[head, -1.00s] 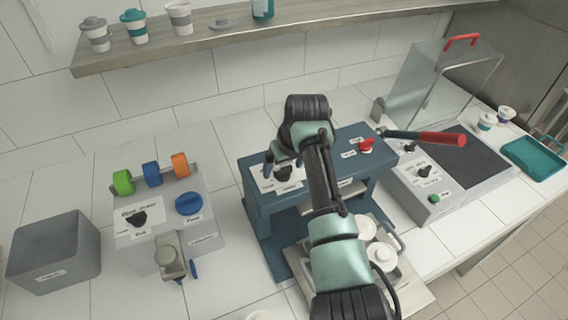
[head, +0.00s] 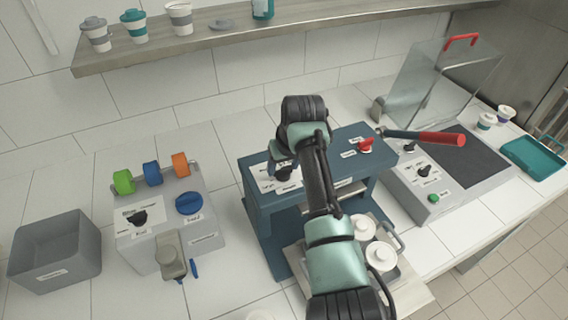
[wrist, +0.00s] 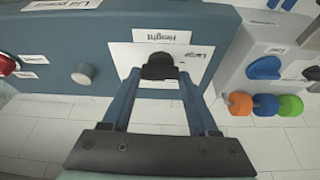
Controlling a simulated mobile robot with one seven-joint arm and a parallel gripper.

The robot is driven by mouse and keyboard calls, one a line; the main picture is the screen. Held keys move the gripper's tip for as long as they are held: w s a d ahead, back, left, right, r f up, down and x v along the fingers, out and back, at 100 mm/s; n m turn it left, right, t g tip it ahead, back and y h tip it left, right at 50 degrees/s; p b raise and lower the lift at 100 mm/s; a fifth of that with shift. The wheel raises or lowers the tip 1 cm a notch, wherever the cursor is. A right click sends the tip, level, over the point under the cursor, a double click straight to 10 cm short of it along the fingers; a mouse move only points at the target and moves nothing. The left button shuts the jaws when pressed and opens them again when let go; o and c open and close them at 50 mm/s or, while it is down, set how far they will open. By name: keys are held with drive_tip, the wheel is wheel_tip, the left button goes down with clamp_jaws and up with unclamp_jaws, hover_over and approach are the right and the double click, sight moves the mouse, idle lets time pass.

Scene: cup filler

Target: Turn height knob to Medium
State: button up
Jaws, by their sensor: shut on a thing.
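The dark height knob (wrist: 160,66) sits on a white plate on the blue machine (wrist: 60,50). In the wrist view a "Height" label (wrist: 162,37) appears upside down beside it, with a "Large" label (wrist: 200,58) to its right. My gripper (wrist: 160,74) has one finger on each side of the knob and is shut on it. In the head view my gripper (head: 282,166) is over the front left of the machine top, and the knob (head: 284,174) shows just below it. The fingers hide part of the plate, and I cannot read a Medium mark or the pointer's direction.
A red lever knob (head: 366,145) is on the machine's right side. A grey dispenser with coloured knobs (head: 165,225) stands to the left, beside a grey bin (head: 55,250). A shelf with cups (head: 230,48) runs behind.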

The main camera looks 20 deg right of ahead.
drive_tip(key=m, duration=0.1)
drive_tip(key=m+h+p, duration=0.1)
drive_tip(key=m, duration=0.1)
drive_tip(key=shift+a+r, duration=0.1)
drive_tip(key=shift+a, duration=0.1)
drive_tip(key=m+h, duration=0.1)
drive_tip(key=m, duration=0.1)
drive_tip(key=shift+w+m, duration=0.1)
drive_tip(key=shift+m, duration=0.2)
drive_tip(key=m+g+h+b, duration=0.1)
drive_tip(key=m, duration=0.2)
drive_tip(key=shift+w, duration=0.1)
drive_tip(key=shift+m+g+h+b, duration=0.35)
drive_tip(key=shift+m+b, duration=0.45)
drive_tip(key=shift+m, duration=0.4)
drive_tip(key=o, duration=1.4)
drive_tip(key=shift+a, duration=0.1)
drive_tip(key=b+v, duration=0.3)
drive_tip(key=v, duration=1)
drive_tip(key=shift+w+b, duration=0.15)
drive_tip(key=shift+b, duration=0.15)
